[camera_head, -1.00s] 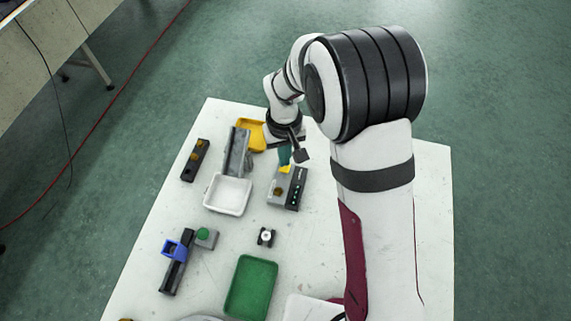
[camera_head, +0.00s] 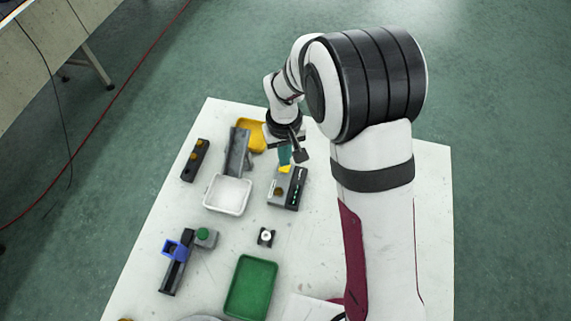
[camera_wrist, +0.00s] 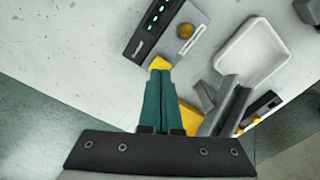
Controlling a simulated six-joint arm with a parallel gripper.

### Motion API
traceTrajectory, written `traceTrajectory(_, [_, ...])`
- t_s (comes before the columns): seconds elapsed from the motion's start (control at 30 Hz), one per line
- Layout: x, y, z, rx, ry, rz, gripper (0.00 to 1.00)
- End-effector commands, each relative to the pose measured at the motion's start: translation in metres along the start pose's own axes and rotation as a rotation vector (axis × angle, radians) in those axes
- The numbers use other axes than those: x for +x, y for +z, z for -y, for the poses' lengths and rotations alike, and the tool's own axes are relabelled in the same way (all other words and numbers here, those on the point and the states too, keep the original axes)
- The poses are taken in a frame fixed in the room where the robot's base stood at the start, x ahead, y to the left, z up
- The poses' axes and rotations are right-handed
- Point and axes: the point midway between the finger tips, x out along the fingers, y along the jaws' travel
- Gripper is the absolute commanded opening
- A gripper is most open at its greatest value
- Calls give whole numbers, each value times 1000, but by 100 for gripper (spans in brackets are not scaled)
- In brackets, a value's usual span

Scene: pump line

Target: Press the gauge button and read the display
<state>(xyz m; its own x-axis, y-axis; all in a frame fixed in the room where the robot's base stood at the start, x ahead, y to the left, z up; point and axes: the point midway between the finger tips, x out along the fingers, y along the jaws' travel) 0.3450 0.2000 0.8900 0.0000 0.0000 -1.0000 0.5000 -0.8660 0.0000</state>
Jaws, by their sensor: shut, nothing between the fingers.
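The gauge is a grey box (camera_head: 279,200) with a dark display strip (camera_head: 296,196) and a round brass knob (camera_head: 279,190). In the wrist view the display (camera_wrist: 156,21) shows several small green marks, too small to read, and the brass knob (camera_wrist: 185,31) is clear of my gripper. A yellow piece (camera_wrist: 160,64) sits at the gauge's near end, right at my fingertips; whether they touch it I cannot tell. My gripper (camera_wrist: 160,74) has teal fingers closed together with nothing between them. It also shows in the head view (camera_head: 285,162).
A white tray (camera_head: 207,206), a grey channel-like part (camera_head: 236,155) and a yellow tray (camera_head: 258,138) lie left of the gauge. A green tray (camera_head: 232,306), a green button (camera_head: 204,234) and a blue-clamped black bar (camera_head: 170,282) are nearer. The table's right side looks clear.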

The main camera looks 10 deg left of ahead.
Motion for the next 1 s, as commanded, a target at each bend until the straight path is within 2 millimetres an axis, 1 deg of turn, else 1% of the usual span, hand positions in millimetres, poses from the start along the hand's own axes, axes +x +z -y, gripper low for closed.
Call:
traceTrajectory(0.17, [0,0,0,0,0,0,0])
traceTrajectory(0.7, [16,0,0,0,0,1,0])
traceTrajectory(1.0, [21,0,0,0,0,0,0])
